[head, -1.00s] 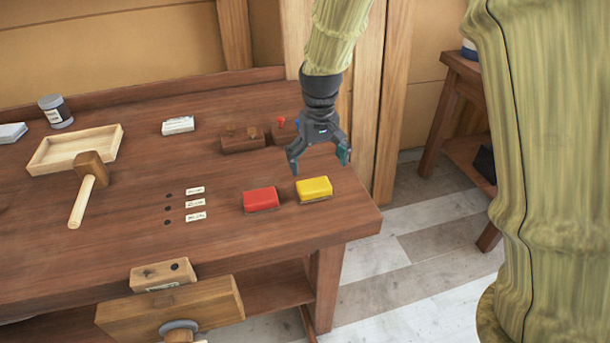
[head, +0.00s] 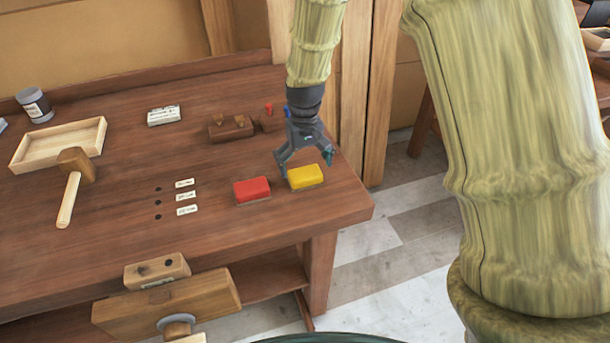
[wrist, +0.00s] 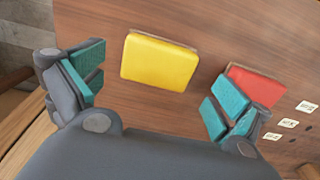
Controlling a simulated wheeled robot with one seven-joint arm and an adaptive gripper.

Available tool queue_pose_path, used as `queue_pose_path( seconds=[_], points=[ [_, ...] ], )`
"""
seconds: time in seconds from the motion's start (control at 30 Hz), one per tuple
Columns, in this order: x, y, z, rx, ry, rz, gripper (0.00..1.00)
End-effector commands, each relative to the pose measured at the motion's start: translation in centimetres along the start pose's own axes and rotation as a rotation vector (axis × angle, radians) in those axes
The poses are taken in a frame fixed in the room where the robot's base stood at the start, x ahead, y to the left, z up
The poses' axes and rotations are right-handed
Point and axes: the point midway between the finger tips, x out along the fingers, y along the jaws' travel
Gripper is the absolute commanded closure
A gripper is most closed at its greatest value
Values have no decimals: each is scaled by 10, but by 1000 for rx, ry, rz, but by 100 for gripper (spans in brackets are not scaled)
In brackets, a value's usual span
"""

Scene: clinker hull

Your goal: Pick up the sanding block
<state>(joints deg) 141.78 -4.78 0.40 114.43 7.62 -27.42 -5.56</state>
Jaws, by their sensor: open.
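A yellow block (head: 306,177) with a thin darker base lies near the right end of the bench top; it also shows in the wrist view (wrist: 159,62). A similar red block (head: 252,190) lies just left of it, and in the wrist view it is partly hidden behind a finger (wrist: 255,86). Either could be the sanding block. My gripper (head: 305,166) is open and empty, just above and behind the yellow block. In the wrist view the yellow block lies ahead, between the lines of the teal finger pads (wrist: 160,92).
A brown wooden block with pegs (head: 231,128) stands behind the blocks. A mallet (head: 75,165), a wooden tray (head: 58,146) and a jar (head: 34,104) are on the left. Small labels (head: 186,197) lie left of the red block. The bench's right edge is close.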

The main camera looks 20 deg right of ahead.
Motion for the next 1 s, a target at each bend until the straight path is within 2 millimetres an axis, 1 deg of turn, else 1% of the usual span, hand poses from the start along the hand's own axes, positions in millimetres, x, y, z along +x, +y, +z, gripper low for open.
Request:
queue_pose_path(
  seconds=[0.3,0.47,0.67,0.7,0.77,0.8,0.93,1.0],
  points=[
    [31,2,0,2,-2,-1,0],
    [38,2,0,2,0,-1,0],
    [39,2,0,3,0,-1,0],
    [39,2,0,3,0,-1,2],
    [39,2,0,3,0,-1,13],
    [39,2,0,3,0,-1,20],
    [39,2,0,3,0,-1,44],
    [39,2,0,3,0,-1,45]
  ],
)
